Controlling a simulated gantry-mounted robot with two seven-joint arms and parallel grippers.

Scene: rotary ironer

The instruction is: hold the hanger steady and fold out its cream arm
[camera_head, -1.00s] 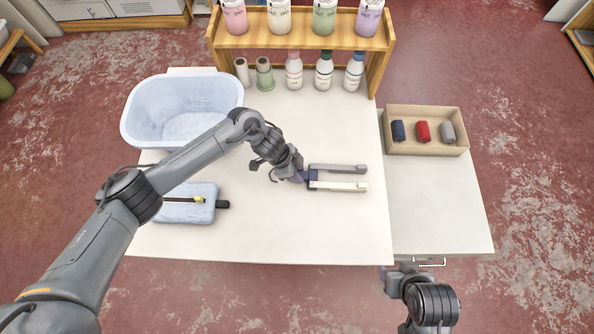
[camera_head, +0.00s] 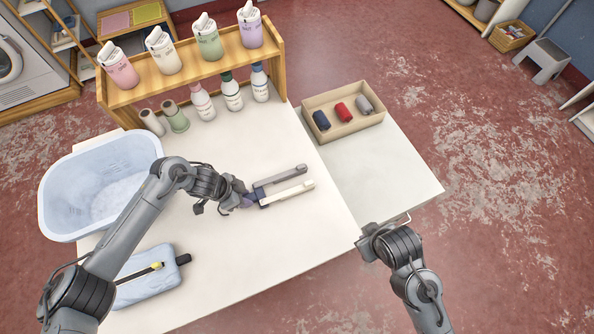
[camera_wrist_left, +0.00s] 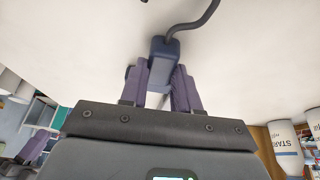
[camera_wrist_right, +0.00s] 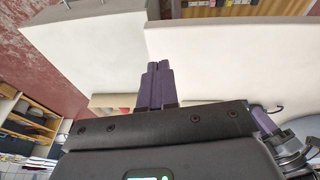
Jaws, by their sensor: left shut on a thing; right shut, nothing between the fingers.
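The hanger lies on the white table, its dark blue hub (camera_head: 261,196) at the left end. Its grey arm (camera_head: 282,175) and cream arm (camera_head: 288,193) both point right, side by side with a narrow gap, the cream one nearer me. My left gripper (camera_head: 247,201) is shut on the hub; in the left wrist view the hub (camera_wrist_left: 163,62) sits between the purple fingers, with a dark curved hook (camera_wrist_left: 196,26) rising from it. My right gripper (camera_head: 362,241) is by the table's front right edge; the right wrist view shows its fingers (camera_wrist_right: 157,82) together and empty.
A pale blue tub (camera_head: 70,207) and a light blue pad (camera_head: 150,286) are at left. A wooden shelf (camera_head: 190,68) with bottles stands behind. A cardboard tray (camera_head: 345,128) with coloured rolls sits on the side table (camera_head: 400,175). The table right of the hanger is clear.

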